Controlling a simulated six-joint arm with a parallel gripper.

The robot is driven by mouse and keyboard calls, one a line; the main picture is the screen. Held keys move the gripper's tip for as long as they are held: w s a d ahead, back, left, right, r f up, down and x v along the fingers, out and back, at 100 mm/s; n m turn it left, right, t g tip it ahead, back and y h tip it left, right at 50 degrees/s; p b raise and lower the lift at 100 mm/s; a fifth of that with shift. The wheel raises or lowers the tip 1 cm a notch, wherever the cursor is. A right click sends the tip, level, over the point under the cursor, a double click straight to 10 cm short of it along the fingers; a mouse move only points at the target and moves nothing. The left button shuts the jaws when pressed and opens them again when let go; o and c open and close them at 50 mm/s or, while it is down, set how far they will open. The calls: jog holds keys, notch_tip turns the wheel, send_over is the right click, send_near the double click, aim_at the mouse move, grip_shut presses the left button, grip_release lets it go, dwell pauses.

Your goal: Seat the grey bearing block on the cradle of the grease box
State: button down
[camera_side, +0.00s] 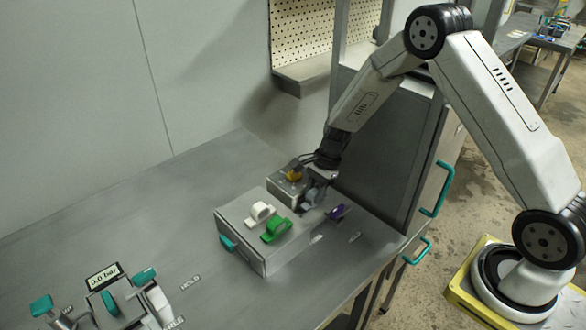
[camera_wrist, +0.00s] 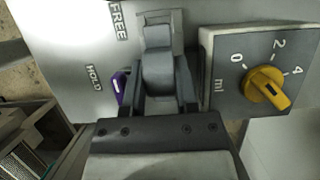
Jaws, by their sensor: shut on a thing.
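The grey bearing block (camera_wrist: 157,68) is between the two fingers of my gripper (camera_wrist: 158,88) in the wrist view. My gripper is shut on it. In the wrist view a pale grey square-framed fitting (camera_wrist: 160,18), likely the cradle, shows just beyond the block. I cannot tell whether the block touches it or is fully down. The fingers hide the block's sides.
A grey unit with a yellow dial (camera_wrist: 266,90), marked in ml, stands close beside the block. A purple lever (camera_side: 337,212) is on the other side, by FREE and HOLD labels. White (camera_side: 261,213) and green (camera_side: 275,230) pieces sit nearby.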

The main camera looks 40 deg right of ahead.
aim_at(314, 205)
jog(key=shift+f, duration=0.15)
jog(key=shift+f, duration=0.8)
jog(key=shift+f, duration=1.45)
dwell(3.7)
grip_release()
dwell(0.4)
jog(key=shift+r, duration=0.15)
